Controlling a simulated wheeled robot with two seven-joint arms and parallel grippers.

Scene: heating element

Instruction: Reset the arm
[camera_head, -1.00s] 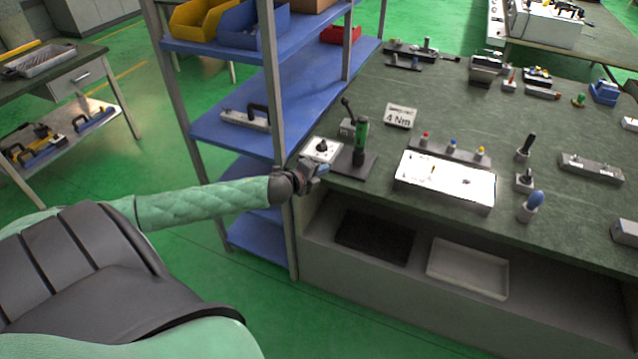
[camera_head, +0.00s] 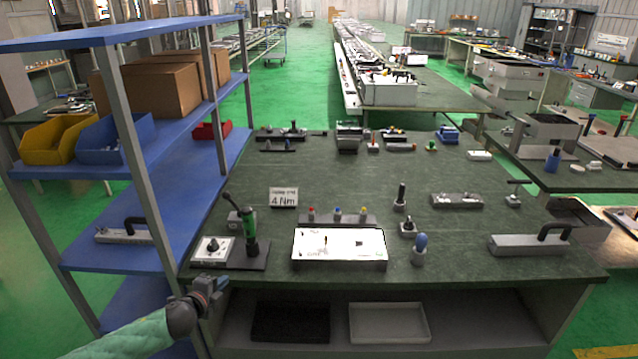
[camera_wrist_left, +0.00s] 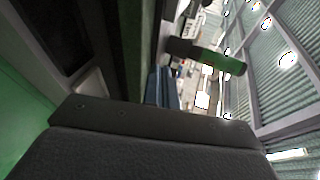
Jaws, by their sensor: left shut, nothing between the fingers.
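My left arm comes in from the lower left in the head view, with a green padded sleeve. My left gripper (camera_head: 212,287) is at the front left corner of the workbench (camera_head: 450,262), just in front of its edge. It is shut and holds nothing. My right gripper is in neither view.
A white panel box (camera_head: 340,245), a green-handled tool (camera_head: 250,232) and a dial box (camera_head: 212,249) stand near the bench front. A blue shelf unit (camera_head: 190,200) is close on the left. Two trays lie under the benchtop. Green floor is free at the lower right.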

